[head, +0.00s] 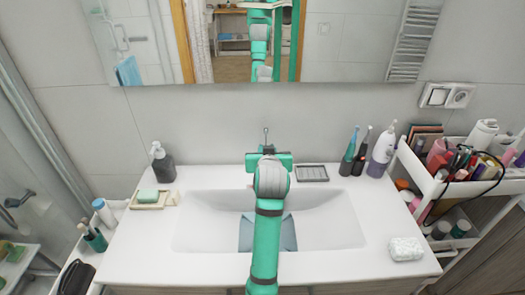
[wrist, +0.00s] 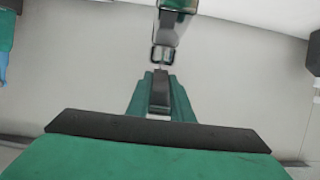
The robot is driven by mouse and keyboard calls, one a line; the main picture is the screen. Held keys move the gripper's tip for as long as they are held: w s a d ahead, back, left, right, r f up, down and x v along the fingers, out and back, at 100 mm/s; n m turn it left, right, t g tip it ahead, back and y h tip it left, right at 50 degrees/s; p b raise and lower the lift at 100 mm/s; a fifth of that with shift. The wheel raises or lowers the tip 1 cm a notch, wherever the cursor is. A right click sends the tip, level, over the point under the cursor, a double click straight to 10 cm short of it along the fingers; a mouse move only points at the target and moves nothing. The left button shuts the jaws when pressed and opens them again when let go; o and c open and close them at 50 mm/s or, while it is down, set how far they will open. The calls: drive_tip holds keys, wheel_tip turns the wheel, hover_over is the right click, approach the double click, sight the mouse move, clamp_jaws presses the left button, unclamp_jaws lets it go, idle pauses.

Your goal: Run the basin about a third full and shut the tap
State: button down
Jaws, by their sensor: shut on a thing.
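The white basin (head: 340,228) is sunk in the counter in the head view. A blue-grey angular patch (head: 288,235) shows at its bottom, partly behind my arm; I cannot tell if it is water, a reflection or a cloth. My green gripper (head: 266,153) is at the back edge of the basin, at the tap. The thin upright tap lever (head: 266,131) rises just beyond it; the tap body and spout are hidden by my arm. In the wrist view my gripper (wrist: 160,88) is shut at the lever (wrist: 162,54). No stream is visible.
A soap dispenser (head: 162,162) and a soap dish (head: 148,201) stand left of the basin. A grey tray (head: 312,173), electric toothbrushes (head: 361,152) and a white bottle (head: 383,150) stand right. A wrapped bar (head: 406,249) lies front right. A loaded cart (head: 440,185) stands beyond.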

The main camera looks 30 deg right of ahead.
drive_tip(key=shift+s+d, duration=0.15)
drive_tip(key=shift+d, duration=0.05)
drive_tip(key=c, duration=1.6)
unclamp_jaws()
drive_tip(key=shift+o, duration=0.2)
drive_tip(key=shift+a, duration=0.15)
drive_tip(key=v, duration=1)
drive_tip(key=shift+s+r, duration=0.25)
drive_tip(key=shift+a, duration=0.1)
